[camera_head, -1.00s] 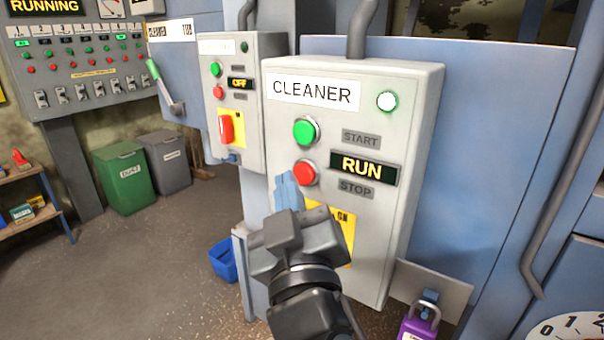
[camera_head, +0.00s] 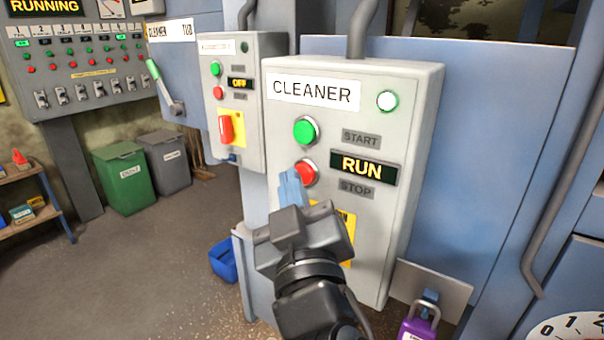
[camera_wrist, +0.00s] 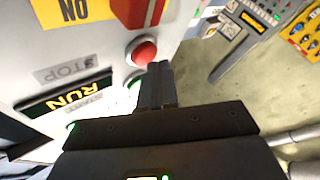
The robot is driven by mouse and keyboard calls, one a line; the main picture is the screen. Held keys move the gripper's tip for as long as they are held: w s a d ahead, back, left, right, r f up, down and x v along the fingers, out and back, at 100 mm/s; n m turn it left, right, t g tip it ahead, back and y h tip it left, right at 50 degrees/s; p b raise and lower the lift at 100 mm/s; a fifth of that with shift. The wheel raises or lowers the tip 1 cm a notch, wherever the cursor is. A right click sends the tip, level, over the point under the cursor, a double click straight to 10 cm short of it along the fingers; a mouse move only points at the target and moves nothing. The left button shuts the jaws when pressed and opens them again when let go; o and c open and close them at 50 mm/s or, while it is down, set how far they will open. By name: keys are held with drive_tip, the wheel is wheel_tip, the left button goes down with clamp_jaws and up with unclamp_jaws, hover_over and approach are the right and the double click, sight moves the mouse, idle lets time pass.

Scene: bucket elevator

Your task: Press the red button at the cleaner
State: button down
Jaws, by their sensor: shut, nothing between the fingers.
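The grey cleaner box (camera_head: 420,110) has a green start button (camera_head: 305,131) above the red stop button (camera_head: 306,172). Its display (camera_head: 363,168) reads RUN and its round lamp (camera_head: 387,101) is lit. My gripper (camera_head: 291,183) is shut and empty, its fingertips just in front of the lower left of the red button and hiding part of it. In the wrist view the red button (camera_wrist: 143,53) sticks out beside the tip of my shut fingers (camera_wrist: 157,72). I cannot tell whether they touch.
A smaller grey control box (camera_head: 247,140) with its display reading OFF stands left of the cleaner box. A purple padlock (camera_head: 419,327) hangs at the lower right. A blue bin (camera_head: 223,261) stands on the floor. The floor at left is open.

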drive_tip(key=shift+w+d, duration=0.3)
drive_tip(key=shift+w, duration=0.15)
idle(0.6)
idle(0.4)
drive_tip(key=shift+s+a+b, duration=0.35)
drive_tip(key=shift+s+a, duration=0.2)
drive_tip(key=shift+s, duration=0.2)
drive_tip(key=shift+s+a+b, duration=0.5)
drive_tip(key=shift+s+a, duration=0.3)
drive_tip(key=shift+s, duration=0.2)
drive_tip(key=shift+s+a+b, duration=0.5)
drive_tip(key=shift+s+a, duration=0.25)
drive_tip(key=shift+s, duration=0.25)
drive_tip(key=shift+f, duration=0.1)
